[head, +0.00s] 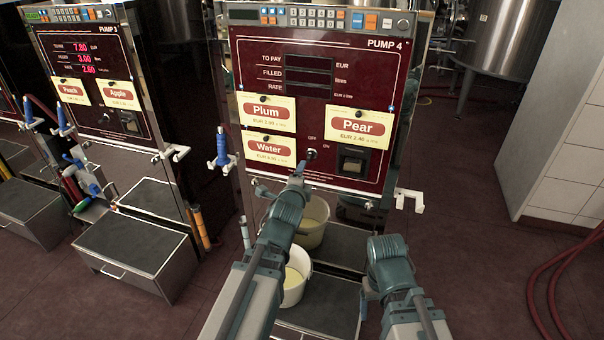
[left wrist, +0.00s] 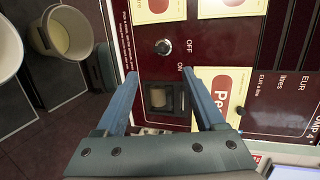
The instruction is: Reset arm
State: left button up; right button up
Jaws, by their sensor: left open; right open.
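My left gripper (head: 300,168) is raised in front of the lower part of the dark red Pump 4 panel (head: 300,50). Its two blue fingers are apart with nothing between them in the left wrist view (left wrist: 163,92). The pump's round OFF/ON knob (head: 311,154) is just beyond the fingertips; it also shows in the left wrist view (left wrist: 162,46). I cannot tell whether the fingers touch the panel. My right gripper (head: 365,300) is low, right of the left arm and in front of the pump's base; it is open, its fingers mostly hidden.
Pump 4's displays are dark. Plum (head: 267,111), Pear (head: 359,125) and Water (head: 270,148) cards hang on it. A bucket (head: 312,222) and a white bucket (head: 296,285) stand at its base. Pump 3 (head: 95,70) is lit at left. A red hose (head: 540,290) lies at right.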

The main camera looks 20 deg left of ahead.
dwell(0.4)
pick_arm(q)
jog(key=s+d+f+n+g+p, duration=0.5)
jog(key=s+d+f+n+g, duration=0.15)
jog(key=s+d, duration=0.25)
jog(key=s+d+n+g+p, duration=0.2)
jog(key=s+d+n+g, duration=0.1)
jog(key=s, duration=0.5)
jog(key=s+d+n+g+p, duration=0.2)
jog(key=s+g, duration=0.3)
jog(key=s, duration=0.3)
jog(key=shift+s+d+f+n+h, duration=0.15)
jog(key=shift+d+f+n+h, duration=0.2)
jog(key=shift+n, duration=0.5)
jog(key=shift+g, duration=0.25)
